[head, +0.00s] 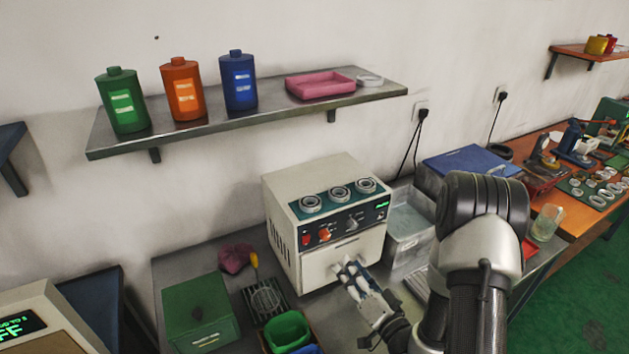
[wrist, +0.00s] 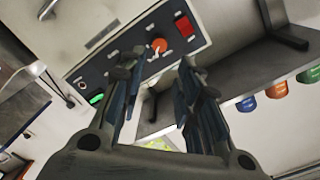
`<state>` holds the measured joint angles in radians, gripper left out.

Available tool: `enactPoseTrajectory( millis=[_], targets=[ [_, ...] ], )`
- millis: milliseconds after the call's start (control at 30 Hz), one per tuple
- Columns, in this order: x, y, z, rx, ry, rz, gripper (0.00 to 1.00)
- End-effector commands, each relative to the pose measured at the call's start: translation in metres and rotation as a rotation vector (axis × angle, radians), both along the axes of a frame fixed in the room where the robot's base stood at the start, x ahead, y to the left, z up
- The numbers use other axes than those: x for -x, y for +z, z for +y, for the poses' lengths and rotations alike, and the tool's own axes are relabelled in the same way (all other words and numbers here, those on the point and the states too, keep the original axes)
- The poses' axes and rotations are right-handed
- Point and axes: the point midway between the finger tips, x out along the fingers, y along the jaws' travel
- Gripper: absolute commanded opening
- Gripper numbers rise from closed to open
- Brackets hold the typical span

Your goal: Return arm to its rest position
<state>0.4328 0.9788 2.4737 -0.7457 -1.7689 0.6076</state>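My gripper (head: 347,268) is in front of the lower front panel of a cream machine (head: 318,262). In the wrist view, its two fingers (wrist: 158,72) stand apart with nothing between them. The head view does not show clearly whether the fingertips touch the panel. My arm reaches in from the lower right of the head view, bent at a dark elbow joint.
A green box (head: 200,312), a wire basket (head: 267,300) and a green tub (head: 287,332) are at left. A shelf (head: 275,112) with bottles hangs above. An orange bench (head: 560,212) is at right.

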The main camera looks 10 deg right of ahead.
Motion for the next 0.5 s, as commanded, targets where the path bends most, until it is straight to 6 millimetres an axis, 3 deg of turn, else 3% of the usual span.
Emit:
enactPoseTrajectory(
  millis=[133,267,500],
  targets=[
    [-0.007,0.004,0.001,0.058,0.008,0.018,0.31],
    [-0.022,0.015,0.001,0.224,0.019,0.082,0.31],
    [-0.032,0.053,-0.015,0.58,-0.01,0.275,0.31]
  ],
)
